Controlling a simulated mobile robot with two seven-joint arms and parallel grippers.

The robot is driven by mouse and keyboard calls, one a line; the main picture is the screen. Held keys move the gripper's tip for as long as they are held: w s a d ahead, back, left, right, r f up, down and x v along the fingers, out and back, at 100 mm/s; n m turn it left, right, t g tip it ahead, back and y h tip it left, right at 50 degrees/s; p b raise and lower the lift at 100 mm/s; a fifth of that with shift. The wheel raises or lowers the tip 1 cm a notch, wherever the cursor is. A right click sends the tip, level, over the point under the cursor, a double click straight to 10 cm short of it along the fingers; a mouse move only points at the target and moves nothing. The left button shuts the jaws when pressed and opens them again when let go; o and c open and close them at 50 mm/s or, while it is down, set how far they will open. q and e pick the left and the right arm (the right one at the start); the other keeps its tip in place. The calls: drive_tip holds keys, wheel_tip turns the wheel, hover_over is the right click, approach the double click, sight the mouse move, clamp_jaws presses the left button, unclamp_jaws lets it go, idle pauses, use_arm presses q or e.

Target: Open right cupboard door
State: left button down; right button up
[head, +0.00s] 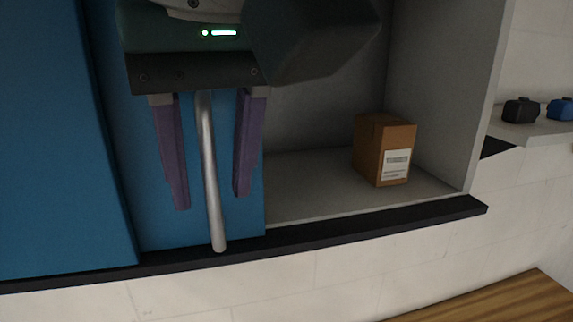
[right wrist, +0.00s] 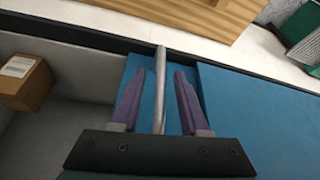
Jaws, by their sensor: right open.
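The right cupboard door (head: 240,225) is a blue panel with a long vertical metal bar handle (head: 208,150). It overlaps the edge of the left blue door (head: 55,140), and the cupboard's right part stands open beside it. My right gripper (head: 212,202) is open, with one purple finger on each side of the handle. In the right wrist view the handle (right wrist: 160,90) also runs between the two fingers (right wrist: 159,71), with visible gaps. My gripper body hides the handle's upper end. My left gripper is not in view.
A cardboard box (head: 385,150) with a white label stands inside the open compartment. A dark ledge (head: 380,222) runs along the cupboard's bottom. A shelf at right holds a black item (head: 520,111) and a blue item (head: 561,110). A wooden surface (head: 500,302) lies below.

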drive_tip(key=p+v, duration=0.3)
drive_tip(key=v, duration=0.2)
drive_tip(key=shift+r, duration=0.25)
drive_tip(key=v, duration=0.3)
drive_tip(key=shift+s+d+r, duration=0.1)
drive_tip(key=shift+s+r, duration=0.05)
drive_tip(key=shift+r, duration=0.25)
